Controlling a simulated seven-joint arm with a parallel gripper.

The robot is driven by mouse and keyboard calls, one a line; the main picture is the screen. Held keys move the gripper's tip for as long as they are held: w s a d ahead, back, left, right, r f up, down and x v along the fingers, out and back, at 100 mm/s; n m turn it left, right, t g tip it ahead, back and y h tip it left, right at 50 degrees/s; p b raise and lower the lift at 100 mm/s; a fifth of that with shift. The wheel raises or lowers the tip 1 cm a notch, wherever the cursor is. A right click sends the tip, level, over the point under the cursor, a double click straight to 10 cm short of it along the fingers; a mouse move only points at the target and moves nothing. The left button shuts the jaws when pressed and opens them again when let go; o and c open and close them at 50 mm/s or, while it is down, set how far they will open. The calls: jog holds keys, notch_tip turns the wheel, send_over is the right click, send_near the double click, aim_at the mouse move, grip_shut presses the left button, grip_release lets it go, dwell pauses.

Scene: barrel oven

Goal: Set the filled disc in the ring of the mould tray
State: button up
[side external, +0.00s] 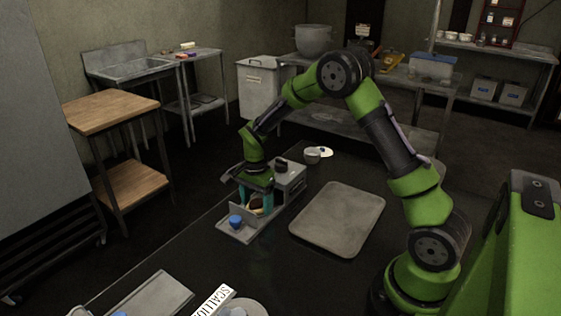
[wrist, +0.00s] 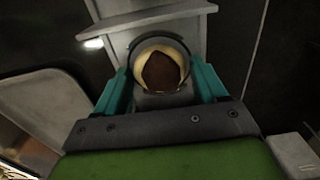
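The filled disc (wrist: 161,69), pale yellow with a dark brown filling, lies between my gripper's two teal fingers in the wrist view. A dark ring-shaped edge (wrist: 160,39) curves around its far side. My gripper (side external: 255,203) points down over the grey mould tray (side external: 227,229) in the side view, where the disc (side external: 256,205) shows partly between the fingers. The fingers stand wide apart, one on each side of the disc. I cannot tell whether they press on it or whether the disc is seated in the ring. The near part of the disc is partly hidden.
A blue cup (side external: 236,221) stands at the tray's near end. A grey box-like block (side external: 290,175) stands behind the gripper. A flat grey tray (side external: 338,222) lies to the right, with a small metal pot (side external: 312,156) behind.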

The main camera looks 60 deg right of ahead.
aim_at(257, 198)
jog(key=shift+o, duration=1.2)
notch_tip(257, 198, up, 12)
jog(key=s+a+r+n+t+y, duration=0.1)
jog(key=s+a+r+n+t, duration=0.2)
jog(key=s+a+r+n, duration=0.5)
jog(key=s+a+r+n+t, duration=0.1)
jog(key=s+n+t, duration=0.1)
jog(key=s, duration=0.4)
jog(key=s+a+r+n+t+y, duration=0.1)
jog(key=s+r+n+t, duration=0.1)
jog(key=s+n, duration=0.2)
jog(key=s, duration=0.3)
jog(key=shift+a, duration=0.25)
